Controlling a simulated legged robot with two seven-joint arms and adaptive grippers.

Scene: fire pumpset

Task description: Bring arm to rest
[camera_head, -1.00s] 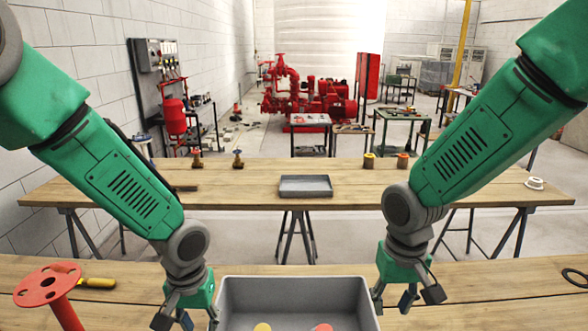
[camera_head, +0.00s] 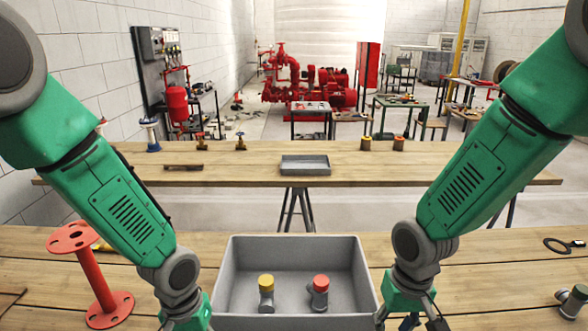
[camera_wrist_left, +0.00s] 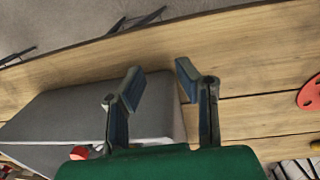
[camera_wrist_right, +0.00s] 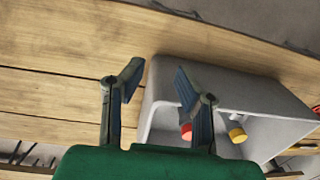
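My left arm (camera_head: 125,210) comes in from the left and reaches down to the left side of the grey bin. My left gripper (camera_wrist_left: 155,85) is open with nothing between its fingers, beside the bin wall. My right arm (camera_head: 465,195) reaches down to the bin's right side. My right gripper (camera_wrist_right: 154,78) is open and empty, with one finger in front of the bin's edge in the right wrist view. In the head view the fingertips are partly cut off by the lower edge.
The grey bin (camera_head: 295,243) on the near table holds a yellow-capped fitting (camera_head: 266,292) and a red-capped fitting (camera_head: 319,291). A red flanged pipe (camera_head: 92,275) stands at left. A fitting (camera_head: 573,300) lies at right. A grey tray (camera_head: 305,165) sits on the far table.

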